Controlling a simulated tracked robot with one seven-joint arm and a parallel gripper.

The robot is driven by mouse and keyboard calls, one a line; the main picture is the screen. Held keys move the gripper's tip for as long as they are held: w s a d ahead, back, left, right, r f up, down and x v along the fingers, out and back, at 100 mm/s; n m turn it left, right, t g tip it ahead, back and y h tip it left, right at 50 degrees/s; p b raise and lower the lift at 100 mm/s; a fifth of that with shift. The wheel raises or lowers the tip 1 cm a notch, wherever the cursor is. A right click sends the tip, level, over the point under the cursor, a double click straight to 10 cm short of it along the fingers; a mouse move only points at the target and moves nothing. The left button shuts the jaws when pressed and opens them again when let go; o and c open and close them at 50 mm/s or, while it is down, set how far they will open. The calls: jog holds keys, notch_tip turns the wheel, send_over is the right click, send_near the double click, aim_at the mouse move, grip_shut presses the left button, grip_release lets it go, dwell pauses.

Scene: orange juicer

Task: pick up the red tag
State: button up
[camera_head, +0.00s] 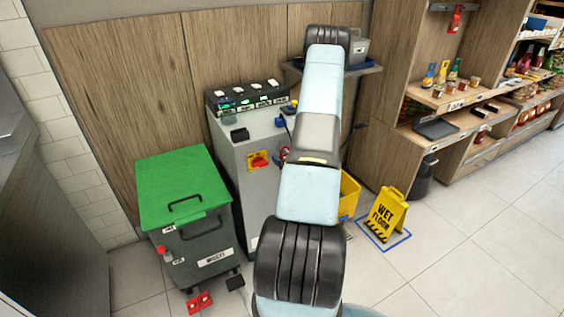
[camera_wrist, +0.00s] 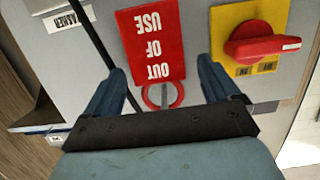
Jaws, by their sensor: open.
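The red tag (camera_wrist: 152,45) shows in the wrist view with white "OUT OF USE" lettering upside down. Its red ring (camera_wrist: 150,101) is around a small grey peg on the grey cabinet front. My gripper (camera_wrist: 160,82) is open, with its blue fingers to the left and right of the tag and ring. The fingers do not appear to touch the tag. In the head view my arm hides the gripper and most of that area; a small red bit (camera_head: 285,153) shows at the arm's left edge, perhaps part of the tag.
A red rotary switch on a yellow plate (camera_wrist: 262,45) is close to the right finger; it also shows in the head view (camera_head: 258,160). A dark rod or cable (camera_wrist: 95,35) passes near the left finger. A green-lidded bin (camera_head: 183,187) and a wet-floor sign (camera_head: 386,213) flank the cabinet (camera_head: 255,190).

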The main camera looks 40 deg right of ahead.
jog(key=shift+w+d+f, duration=0.15)
jog(key=shift+w, duration=0.55)
jog(key=c, duration=1)
jog(key=shift+c, duration=0.2)
